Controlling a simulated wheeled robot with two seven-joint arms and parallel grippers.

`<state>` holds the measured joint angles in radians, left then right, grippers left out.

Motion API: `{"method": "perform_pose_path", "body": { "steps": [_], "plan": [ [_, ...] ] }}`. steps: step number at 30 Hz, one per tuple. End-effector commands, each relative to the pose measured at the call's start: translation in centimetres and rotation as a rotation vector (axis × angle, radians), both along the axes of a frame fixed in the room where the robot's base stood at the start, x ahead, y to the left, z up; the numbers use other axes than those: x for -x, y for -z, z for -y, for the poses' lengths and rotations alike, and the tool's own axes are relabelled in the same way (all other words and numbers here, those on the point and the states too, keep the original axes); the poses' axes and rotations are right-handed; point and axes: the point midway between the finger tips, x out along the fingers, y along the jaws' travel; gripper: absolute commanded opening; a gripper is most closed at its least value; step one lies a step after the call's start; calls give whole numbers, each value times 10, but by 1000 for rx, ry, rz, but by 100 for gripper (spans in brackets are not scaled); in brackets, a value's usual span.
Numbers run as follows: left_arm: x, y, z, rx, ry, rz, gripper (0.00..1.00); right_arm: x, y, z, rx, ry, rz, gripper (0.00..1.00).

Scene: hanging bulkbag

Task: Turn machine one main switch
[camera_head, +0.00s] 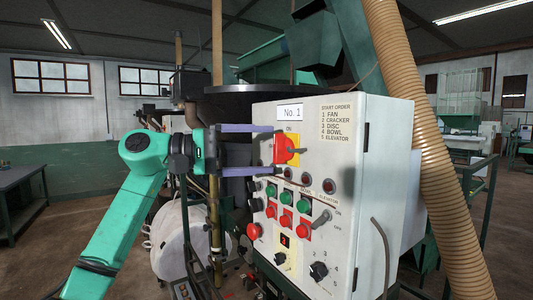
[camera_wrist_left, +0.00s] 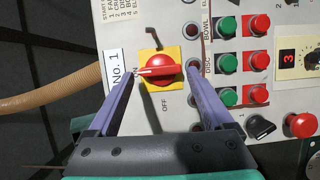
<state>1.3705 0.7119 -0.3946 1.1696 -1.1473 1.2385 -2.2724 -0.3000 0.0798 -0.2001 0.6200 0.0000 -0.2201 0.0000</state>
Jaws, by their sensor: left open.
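The main switch (camera_head: 284,150) is a red rotary handle on a yellow plate on machine one's white control panel. In the left wrist view the red handle (camera_wrist_left: 160,69) lies crosswise between the fingers, its pale end beside the ON marking. OFF is printed below the plate there. My left gripper (camera_head: 278,150) is open, with one finger above and one below the switch in the head view. In the left wrist view its fingertips (camera_wrist_left: 162,72) stand on both sides of the handle. I cannot tell whether they touch it. My right gripper is out of view.
The panel box (camera_head: 345,135) also carries green buttons (camera_head: 271,190), red buttons (camera_head: 285,222), lamps and black knobs (camera_head: 319,270) close below the switch. A ribbed tan hose (camera_head: 425,140) runs along its right. A dark table (camera_head: 20,178) stands far left.

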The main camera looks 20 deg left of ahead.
Motion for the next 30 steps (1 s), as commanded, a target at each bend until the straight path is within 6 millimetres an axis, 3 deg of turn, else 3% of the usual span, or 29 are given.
{"method": "perform_pose_path", "body": {
  "steps": [6, 13, 18, 30],
  "plan": [
    [29, 4, -57, 2, -6, 3, 85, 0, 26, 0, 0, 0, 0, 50],
    [55, 1, -105, 0, -3, 1, 85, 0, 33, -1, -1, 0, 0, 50],
    [61, 0, -114, -1, 0, 2, 85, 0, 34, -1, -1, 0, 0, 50],
    [60, 0, -114, -1, 0, 2, 85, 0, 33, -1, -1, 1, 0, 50]
  ]
}}
